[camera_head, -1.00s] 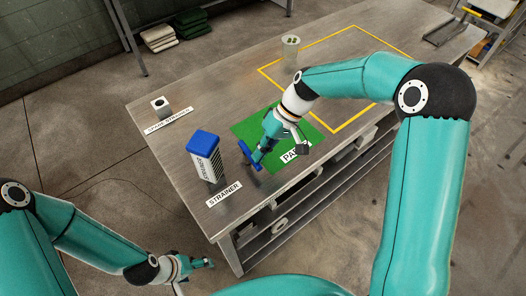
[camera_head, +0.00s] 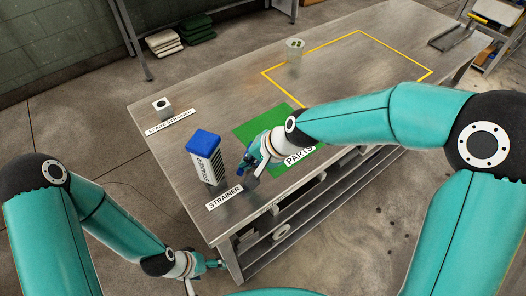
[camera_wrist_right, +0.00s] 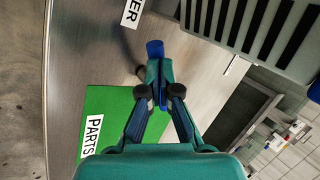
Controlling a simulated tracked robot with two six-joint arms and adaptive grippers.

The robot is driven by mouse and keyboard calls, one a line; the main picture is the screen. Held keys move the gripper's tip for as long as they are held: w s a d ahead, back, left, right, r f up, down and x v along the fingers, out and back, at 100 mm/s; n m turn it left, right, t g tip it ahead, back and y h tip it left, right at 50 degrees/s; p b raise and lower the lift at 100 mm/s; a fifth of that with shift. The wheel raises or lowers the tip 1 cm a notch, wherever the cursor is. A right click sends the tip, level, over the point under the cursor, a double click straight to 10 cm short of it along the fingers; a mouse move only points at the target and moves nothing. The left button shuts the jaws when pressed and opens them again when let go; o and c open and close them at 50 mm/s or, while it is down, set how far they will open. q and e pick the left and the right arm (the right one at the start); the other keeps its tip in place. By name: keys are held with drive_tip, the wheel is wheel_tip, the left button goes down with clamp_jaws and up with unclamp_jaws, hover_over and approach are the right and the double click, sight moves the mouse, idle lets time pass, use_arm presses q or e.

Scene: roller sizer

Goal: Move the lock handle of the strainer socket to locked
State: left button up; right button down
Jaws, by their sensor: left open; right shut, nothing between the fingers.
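In the right wrist view a blue rounded end of the handle (camera_wrist_right: 154,48) sticks out just past the shut fingertips (camera_wrist_right: 155,75). The fingers are at or against the handle; contact is unclear. The socket body is hidden. My left gripper (camera_head: 214,265) is open, low beside the table's front edge.
A green PARTS mat (camera_head: 252,130) lies right of the block. The table's left middle is clear.

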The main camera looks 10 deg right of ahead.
drive_tip(key=shift+w+a+p, duration=0.25)
drive_tip(key=shift+a+p, duration=0.15)
drive_tip(key=shift+a, duration=0.45)
drive_tip(key=shift+w+a, duration=0.1)
idle(0.4)
drive_tip(key=shift+w+d, duration=0.5)
drive_tip(key=shift+w, duration=0.05)
drive_tip(key=shift+d+r, duration=0.1)
drive_tip(key=shift+r, duration=0.35)
drive_tip(key=s+d+r+p, duration=0.1)
drive_tip(key=s+d+r, duration=0.3)
drive_tip(key=r, duration=0.6)
drive_tip(key=shift+s+d+r, duration=0.15)
drive_tip(key=shift+s+r, duration=0.15)
drive_tip(key=shift+s, duration=0.95)
